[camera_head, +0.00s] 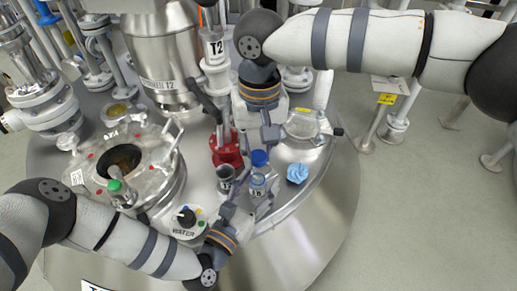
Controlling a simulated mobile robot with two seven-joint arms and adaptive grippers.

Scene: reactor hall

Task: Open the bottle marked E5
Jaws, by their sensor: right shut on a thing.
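A small clear bottle (258,185) with a dark label stands on the steel deck near the middle; its label is too small to read surely. Its blue cap (260,158) is at the top of the bottle. My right gripper (259,147) reaches down from above and is shut on the blue cap. My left gripper (246,205) comes in low from the left, with its fingers at the lower part of the bottle. The picture is too small to show whether those fingers press on the bottle.
A red fitting (226,149) is behind. A WATER dial panel (185,221), a green-capped bottle (115,189) and a round hatch (124,160) are at left.

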